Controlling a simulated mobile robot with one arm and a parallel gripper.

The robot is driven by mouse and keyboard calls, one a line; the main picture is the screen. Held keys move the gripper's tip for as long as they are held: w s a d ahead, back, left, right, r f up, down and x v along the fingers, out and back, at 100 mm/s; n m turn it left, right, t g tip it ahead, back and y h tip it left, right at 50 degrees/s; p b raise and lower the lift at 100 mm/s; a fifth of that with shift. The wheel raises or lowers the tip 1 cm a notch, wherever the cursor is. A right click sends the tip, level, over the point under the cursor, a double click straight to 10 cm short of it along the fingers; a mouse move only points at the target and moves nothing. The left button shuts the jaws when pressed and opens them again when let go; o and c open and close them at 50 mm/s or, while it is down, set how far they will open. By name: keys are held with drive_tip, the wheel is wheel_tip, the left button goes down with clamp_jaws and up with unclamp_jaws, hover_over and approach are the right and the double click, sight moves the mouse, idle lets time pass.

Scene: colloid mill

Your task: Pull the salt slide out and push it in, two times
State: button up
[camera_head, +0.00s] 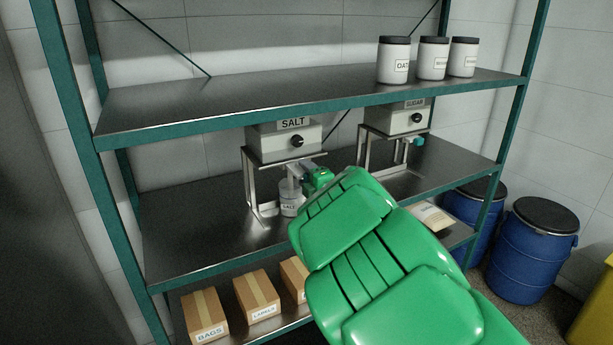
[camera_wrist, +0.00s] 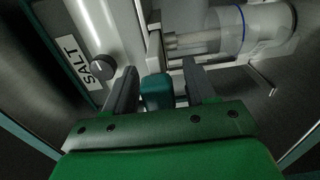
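The grey salt dispenser (camera_head: 270,144) with a SALT label and a black knob sits on a metal stand on the middle shelf. In the wrist view the dispenser (camera_wrist: 85,28) is at the left. The teal handle of the salt slide (camera_wrist: 157,91) shows between the two dark fingers of my gripper (camera_wrist: 159,88). The fingers are open on either side of it, with a visible gap at the right finger; contact at the left finger is unclear. In the head view my green arm hides the handle.
A sugar dispenser (camera_head: 395,121) with a teal handle (camera_head: 418,142) stands to the right on the same shelf. Several labelled jars (camera_head: 432,62) stand on the upper shelf. Boxes (camera_head: 204,313) sit below. Blue drums (camera_head: 533,250) stand at the right. The shelf left of the stand is clear.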

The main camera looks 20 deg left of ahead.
drive_tip(key=shift+s+d, duration=0.1)
drive_tip(key=v, duration=0.7)
drive_tip(key=shift+s+d, duration=0.2)
drive_tip(key=shift+d, duration=0.05)
idle(0.4)
